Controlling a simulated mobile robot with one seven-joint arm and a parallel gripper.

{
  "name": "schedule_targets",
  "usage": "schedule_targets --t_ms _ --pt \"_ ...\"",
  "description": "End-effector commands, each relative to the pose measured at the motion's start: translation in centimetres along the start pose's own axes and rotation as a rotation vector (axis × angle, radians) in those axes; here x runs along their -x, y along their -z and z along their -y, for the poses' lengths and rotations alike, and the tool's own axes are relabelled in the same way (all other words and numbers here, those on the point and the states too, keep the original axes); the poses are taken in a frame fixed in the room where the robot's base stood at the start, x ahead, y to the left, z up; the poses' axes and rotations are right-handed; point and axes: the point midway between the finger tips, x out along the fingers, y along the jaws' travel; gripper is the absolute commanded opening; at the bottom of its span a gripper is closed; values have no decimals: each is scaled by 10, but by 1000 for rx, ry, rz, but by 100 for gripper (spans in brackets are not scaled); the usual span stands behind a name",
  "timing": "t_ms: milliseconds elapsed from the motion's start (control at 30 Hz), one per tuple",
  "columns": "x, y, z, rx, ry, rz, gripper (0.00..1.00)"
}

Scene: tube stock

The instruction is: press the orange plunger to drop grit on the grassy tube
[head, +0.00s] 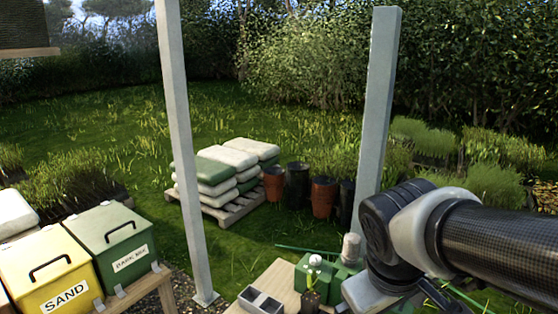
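My arm comes in from the right and bends down at a dark joint; its end runs behind or below the bottom edge, and I cannot make out my gripper's fingers. On a wooden bench (280,272) at the bottom stands a green box-like device (302,277) with a white round knob (315,260) on top. A pale grey cylinder (351,248) stands just right of it, close to my arm. In front of the device is a small dark holder (310,299) with a green sprout, cut by the bottom edge; I cannot tell whether it is the grassy tube. No orange plunger shows.
A grey divided tray (260,303) lies on the bench left of the device. Two grey posts (183,150) (377,110) rise near the bench. Stacked bags (215,178) and pots stand on grass behind.

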Motion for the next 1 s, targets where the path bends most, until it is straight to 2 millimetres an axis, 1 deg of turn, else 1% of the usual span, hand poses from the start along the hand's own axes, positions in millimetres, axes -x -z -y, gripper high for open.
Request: schedule_targets --t_ms 33,100,200,333,567,600,667,800,967,1000 --pt "18 -3 1 -109 27 -60 100" --pt "36 -4 8 -223 67 -123 100" --pt "55 -4 15 -336 108 -189 100" --pt "65 -3 20 -402 135 -229 100" --pt "66 -3 22 -410 140 -234 100" --pt "66 -3 22 -410 140 -233 97" --pt "66 -3 22 -409 140 -233 86" --pt "66 -3 21 -409 139 -233 63" --pt "66 -3 21 -408 139 -233 36" --pt "66 -3 21 -408 139 -233 29"
